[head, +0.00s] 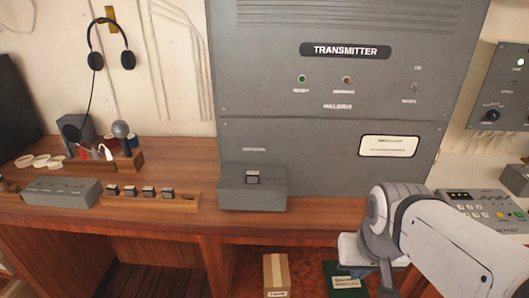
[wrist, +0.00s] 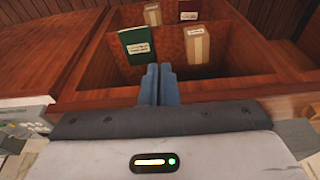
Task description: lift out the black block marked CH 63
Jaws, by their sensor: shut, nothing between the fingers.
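A small black block (head: 253,178) with a pale label sits in the top of a grey box (head: 240,200) on the desk, below the transmitter panel. Several similar black blocks (head: 148,192) stand in a wooden rack (head: 175,202) to its left. The lettering on all of them is too small to read, so I cannot tell which is CH 63. My gripper (wrist: 159,70) is shut and empty in the wrist view, above wooden compartments and well away from the blocks. In the head view my arm is at the lower right, to the right of the grey box.
The transmitter cabinet (head: 345,90) rises behind the grey box. Another grey box (head: 60,192) stands left of the rack. Below are compartments with a green book (wrist: 139,47) and a brown parcel (wrist: 197,44). Bare desk (head: 325,210) lies right of the grey box.

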